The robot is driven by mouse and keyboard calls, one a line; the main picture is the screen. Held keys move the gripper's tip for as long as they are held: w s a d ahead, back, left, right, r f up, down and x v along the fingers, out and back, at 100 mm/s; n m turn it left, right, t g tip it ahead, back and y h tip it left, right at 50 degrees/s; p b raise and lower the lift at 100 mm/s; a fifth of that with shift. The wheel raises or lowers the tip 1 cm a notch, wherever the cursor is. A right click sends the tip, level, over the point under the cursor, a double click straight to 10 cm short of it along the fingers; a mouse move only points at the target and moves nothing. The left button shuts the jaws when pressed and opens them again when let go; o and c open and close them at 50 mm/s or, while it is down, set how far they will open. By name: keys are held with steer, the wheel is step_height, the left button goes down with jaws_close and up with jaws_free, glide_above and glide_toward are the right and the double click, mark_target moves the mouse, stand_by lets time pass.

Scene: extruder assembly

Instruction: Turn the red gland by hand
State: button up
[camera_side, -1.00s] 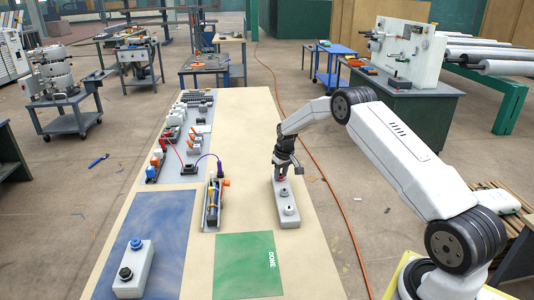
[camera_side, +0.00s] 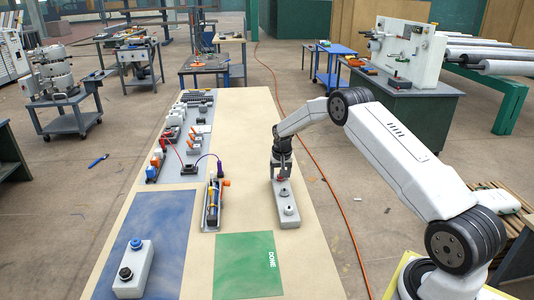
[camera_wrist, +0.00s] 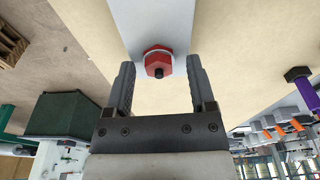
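The red gland (camera_wrist: 152,64) is a red hex fitting with a dark centre on a pale block (camera_wrist: 160,20) in the wrist view. My gripper (camera_wrist: 160,66) is pointed down at it, with one finger on each side. The fingers are apart, with visible gaps to the gland. In the side view my gripper (camera_side: 281,174) is low over the far end of the pale block (camera_side: 286,221), and only a trace of red shows beneath it. A grey-and-black fitting (camera_side: 289,210) stands on the near end of the block.
Left of the block is a holder with a dark cylinder (camera_side: 213,204). A green mat marked DONE (camera_side: 240,270) lies in front. A blue mat (camera_side: 172,222) carries another block (camera_side: 135,272) with blue and black fittings. The bench right of the block is clear.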

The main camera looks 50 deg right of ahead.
steer(key=shift+r, duration=0.1)
steer(key=shift+r, duration=2.95)
steer(key=shift+r, duration=0.1)
step_height(320, 180, up, 8)
steer(key=shift+s+a+f, duration=0.25)
steer(key=shift+s+a, duration=0.15)
steer(key=shift+s, duration=0.05)
steer(key=s+a+r+n, duration=0.15)
steer(key=s+a, duration=0.25)
steer(key=a, duration=0.4)
steer(key=s+a+n, duration=0.3)
steer(key=s+a, duration=0.2)
steer(key=a, duration=0.3)
steer(key=s+a+f+n, duration=0.1)
steer(key=s+a+n, duration=0.1)
steer(key=s+a, duration=0.3)
steer(key=s+a+f+n+t+y, duration=0.1)
steer(key=s+a, duration=0.5)
steer(key=s, duration=0.6)
steer(key=shift+f+n, duration=0.5)
steer(key=shift+n, duration=0.05)
